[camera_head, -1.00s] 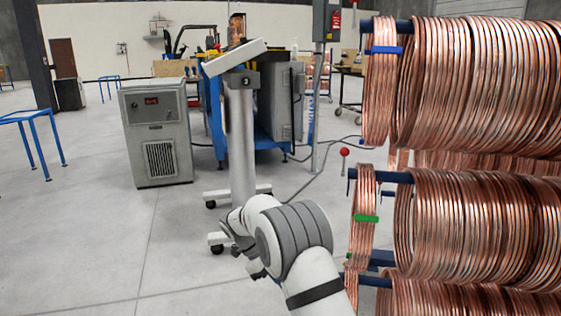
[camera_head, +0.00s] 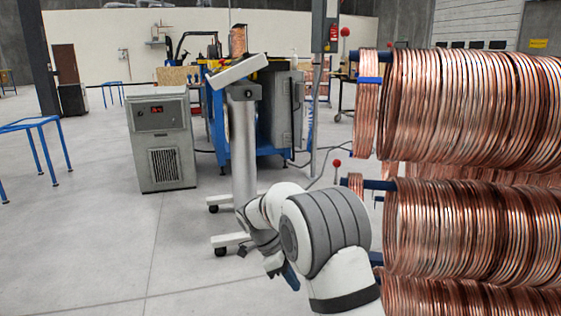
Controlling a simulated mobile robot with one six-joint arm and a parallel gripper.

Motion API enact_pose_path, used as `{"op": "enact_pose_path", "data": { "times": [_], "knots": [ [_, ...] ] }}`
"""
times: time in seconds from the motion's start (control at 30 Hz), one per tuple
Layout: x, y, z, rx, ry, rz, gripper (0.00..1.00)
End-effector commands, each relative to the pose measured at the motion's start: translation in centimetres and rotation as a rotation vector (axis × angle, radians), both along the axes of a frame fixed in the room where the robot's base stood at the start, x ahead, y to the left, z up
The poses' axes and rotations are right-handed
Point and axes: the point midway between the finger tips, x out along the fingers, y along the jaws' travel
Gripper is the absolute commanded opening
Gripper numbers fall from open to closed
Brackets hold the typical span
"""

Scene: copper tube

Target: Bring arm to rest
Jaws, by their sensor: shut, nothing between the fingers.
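My white and grey arm (camera_head: 325,235) reaches in from the lower middle of the view, bent and folded low. My gripper (camera_head: 291,277) shows only in part, as a small dark end below the wrist. It is shut and empty, pointing down over the floor. The arm's thick joint stands in front of the left end of the lower copper coils (camera_head: 450,230) and hides part of that rack.
Copper coils (camera_head: 470,105) fill the right side on blue bars. A wheeled stand with a tilted top (camera_head: 243,150) stands behind the arm. A grey cabinet (camera_head: 162,140) and a blue table (camera_head: 30,126) are to the left. The left floor is open.

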Motion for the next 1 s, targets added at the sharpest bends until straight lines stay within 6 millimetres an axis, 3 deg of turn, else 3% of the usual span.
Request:
{"op": "enact_pose_path", "data": {
  "times": [0.03, 0.17, 0.27, 0.4, 0.6, 0.8, 1.0],
  "knots": [
    [-0.5, -0.6, 2.5, 0.027, 0.013, 0.031, 0.0],
    [-2.2, -2.2, 7.3, 0.106, 0.058, 0.151, 0.0],
    [-4.2, -3.8, 12.2, 0.187, 0.095, 0.282, 0.0],
    [-7.9, -6.1, 19.1, 0.3, 0.136, 0.514, 0.0],
    [-13.7, -8.8, 27.4, 0.413, 0.156, 0.86, 0.0],
    [-19.7, -10.6, 34.2, 0.45, 0.147, 1.22, 0.0],
    [-24.7, -11.6, 38.4, 0.411, 0.132, 1.53, 0.0]
  ]
}}
